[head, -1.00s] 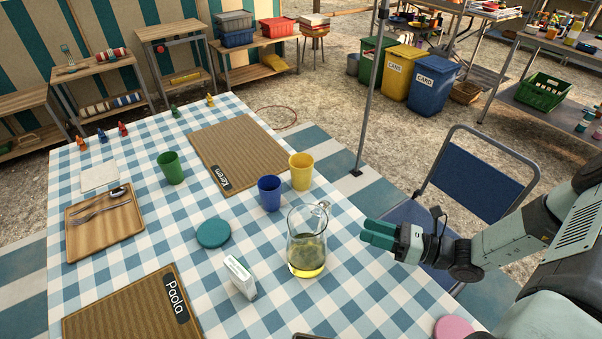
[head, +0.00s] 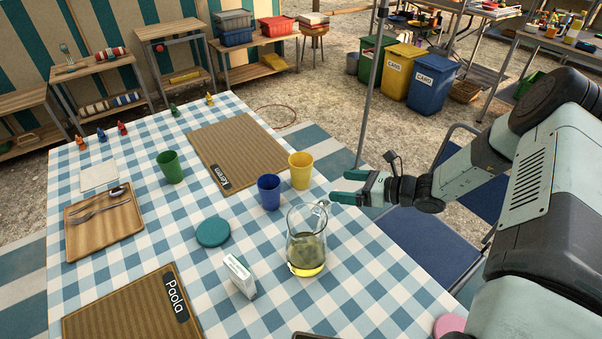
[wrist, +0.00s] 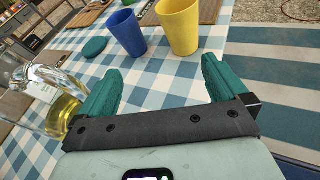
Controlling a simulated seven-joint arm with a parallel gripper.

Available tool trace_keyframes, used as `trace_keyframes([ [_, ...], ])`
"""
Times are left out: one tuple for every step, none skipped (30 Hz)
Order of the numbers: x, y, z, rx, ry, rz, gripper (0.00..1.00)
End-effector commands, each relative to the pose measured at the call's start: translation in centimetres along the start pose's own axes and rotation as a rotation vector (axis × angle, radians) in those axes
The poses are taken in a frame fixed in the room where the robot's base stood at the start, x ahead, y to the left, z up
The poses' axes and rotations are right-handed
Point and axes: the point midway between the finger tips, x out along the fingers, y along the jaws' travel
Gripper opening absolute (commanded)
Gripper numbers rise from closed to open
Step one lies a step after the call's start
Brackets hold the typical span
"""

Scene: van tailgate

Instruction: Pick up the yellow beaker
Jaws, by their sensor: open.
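The yellow beaker (head: 300,172) stands upright on the checked tablecloth, just right of the blue beaker (head: 269,192). In the wrist view the yellow beaker (wrist: 179,25) is ahead of my gripper, beyond the gap between the fingers, with the blue beaker (wrist: 127,34) to its left. My gripper (head: 343,186) is open and empty, to the right of the yellow beaker and apart from it. Its two green fingers (wrist: 158,85) are spread wide in the wrist view.
A glass jug (head: 306,242) with yellow liquid stands close to my gripper; it also shows beside the left finger in the wrist view (wrist: 42,95). A pole (head: 372,80) rises behind the table.

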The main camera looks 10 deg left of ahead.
Motion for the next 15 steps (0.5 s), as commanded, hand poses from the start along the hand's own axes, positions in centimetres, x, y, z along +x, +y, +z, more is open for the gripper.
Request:
trace_keyframes([
  [2.2,-1.2,1.9,-0.049,0.032,-0.016,1.00],
  [3.1,-1.8,2.8,-0.069,0.047,-0.029,1.00],
  [4.2,-2.5,3.7,-0.089,0.062,-0.043,1.00],
  [4.8,-2.8,4.3,-0.101,0.070,-0.052,1.00],
  [5.3,-3.1,4.8,-0.110,0.077,-0.060,1.00],
  [6.0,-3.3,5.2,-0.117,0.081,-0.066,1.00],
  [6.5,-3.5,5.4,-0.121,0.085,-0.069,1.00],
  [6.9,-3.6,5.4,-0.123,0.086,-0.071,1.00],
  [7.6,-3.6,5.5,-0.123,0.085,-0.072,1.00],
  [8.1,-3.6,5.4,-0.121,0.085,-0.072,1.00],
  [8.6,-3.6,5.3,-0.121,0.085,-0.071,1.00],
  [9.3,-3.6,5.2,-0.121,0.085,-0.071,1.00],
  [9.7,-3.7,5.2,-0.122,0.085,-0.071,1.00],
  [10.1,-3.8,5.2,-0.121,0.085,-0.072,1.00],
  [10.6,-3.8,5.1,-0.121,0.084,-0.072,1.00],
])
